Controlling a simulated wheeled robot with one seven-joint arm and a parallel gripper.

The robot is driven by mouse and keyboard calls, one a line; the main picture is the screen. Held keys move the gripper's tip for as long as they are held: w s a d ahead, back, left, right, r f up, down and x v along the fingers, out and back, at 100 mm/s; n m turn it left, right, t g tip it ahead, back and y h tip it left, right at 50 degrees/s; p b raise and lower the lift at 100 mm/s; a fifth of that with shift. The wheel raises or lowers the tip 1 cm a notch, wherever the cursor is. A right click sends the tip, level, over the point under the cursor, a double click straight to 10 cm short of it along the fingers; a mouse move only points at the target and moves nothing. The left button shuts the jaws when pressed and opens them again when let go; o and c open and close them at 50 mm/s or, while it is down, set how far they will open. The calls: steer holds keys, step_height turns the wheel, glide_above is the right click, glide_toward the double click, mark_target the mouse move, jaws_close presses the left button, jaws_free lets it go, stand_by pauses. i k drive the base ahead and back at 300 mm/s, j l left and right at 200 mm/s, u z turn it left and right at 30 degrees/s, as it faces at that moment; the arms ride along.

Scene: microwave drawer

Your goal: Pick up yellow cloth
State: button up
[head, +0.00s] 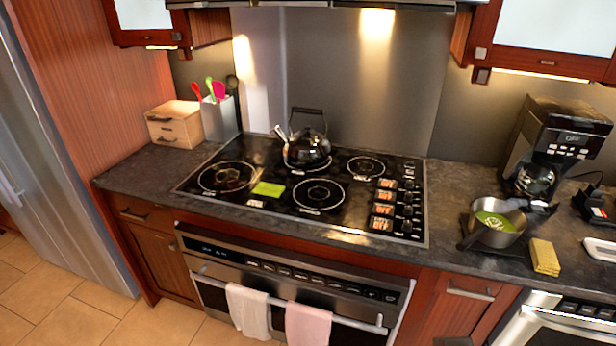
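A folded yellow cloth (544,257) lies on the dark countertop (455,205) at the right, near its front edge. It sits just right of and in front of a metal pot, with a small gap or light contact that I cannot tell apart. My gripper is not seen in the head view.
The pot (495,222) holds something green. A coffee maker (555,140) stands behind it, and a white dish (600,249) is right of the cloth. The cooktop (330,225) bears a kettle (307,145). Towels (249,310) hang on the oven handle.

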mark_target(544, 259)
steer(key=z, duration=1.45)
steer(key=u, duration=1.6)
steer(key=z, duration=1.6)
steer(key=i+l+u, duration=0.1)
steer(key=i+u, duration=0.15)
steer(key=u, duration=0.2)
steer(key=i+l+u, duration=0.2)
steer(key=u, duration=0.25)
